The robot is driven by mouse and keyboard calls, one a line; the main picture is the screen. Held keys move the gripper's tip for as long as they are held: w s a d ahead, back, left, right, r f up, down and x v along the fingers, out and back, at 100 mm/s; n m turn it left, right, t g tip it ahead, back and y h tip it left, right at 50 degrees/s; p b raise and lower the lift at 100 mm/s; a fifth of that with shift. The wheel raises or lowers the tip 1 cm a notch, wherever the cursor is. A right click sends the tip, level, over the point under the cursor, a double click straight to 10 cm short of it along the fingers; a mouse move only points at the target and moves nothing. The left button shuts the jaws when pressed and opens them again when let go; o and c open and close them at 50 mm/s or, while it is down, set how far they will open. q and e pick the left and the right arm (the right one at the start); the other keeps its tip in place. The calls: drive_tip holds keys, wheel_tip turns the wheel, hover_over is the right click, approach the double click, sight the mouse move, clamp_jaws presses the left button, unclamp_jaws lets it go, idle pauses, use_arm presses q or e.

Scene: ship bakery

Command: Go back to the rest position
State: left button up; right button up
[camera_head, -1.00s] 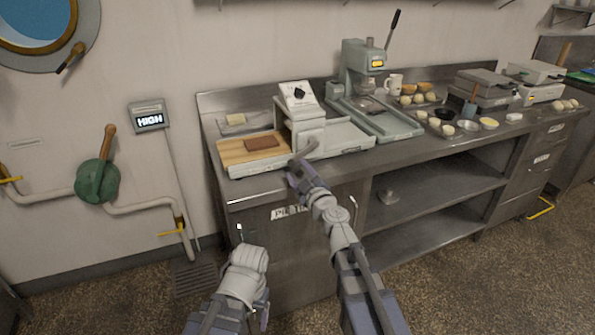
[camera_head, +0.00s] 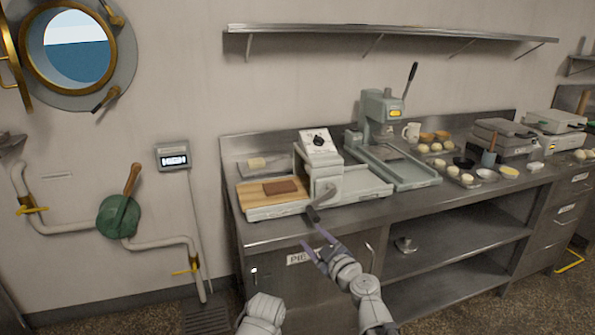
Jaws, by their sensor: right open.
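My right gripper (camera_head: 318,254) is open and empty, in front of the steel counter's front edge. Its fingers point up and left, below the dough machine's black-tipped lever. My left arm (camera_head: 262,312) shows only as a grey link at the bottom edge of the head view. Its gripper cannot be seen.
The steel counter (camera_head: 270,229) carries a dough machine (camera_head: 325,170) with a wooden board, a press (camera_head: 384,112) with a raised lever, and trays of dough balls. Open shelves lie below.

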drive_tip(key=s+a+f+m+g, duration=0.1)
drive_tip(key=s+f+m+g, duration=0.1)
drive_tip(key=s+f+g, duration=0.35)
drive_tip(key=s+a+f+m+g, duration=0.1)
drive_tip(key=s+f+g, duration=0.15)
drive_tip(key=f, duration=0.55)
drive_tip(key=s+d+f+m+g+h, duration=0.7)
drive_tip(key=s+d+m, duration=0.1)
drive_tip(key=s+d, duration=0.25)
drive_tip(key=s+a+n+g+h, duration=0.1)
drive_tip(key=s+a+n, duration=0.15)
drive_tip(key=a, duration=0.25)
drive_tip(key=s+a+n, duration=0.1)
drive_tip(key=s+a, duration=0.2)
drive_tip(key=a, duration=0.3)
wheel_tip(320, 180, up, 16)
drive_tip(key=p, duration=1.6)
drive_tip(key=shift+d+r, duration=0.15)
drive_tip(key=shift+r, duration=0.05)
drive_tip(key=shift+m, duration=0.25)
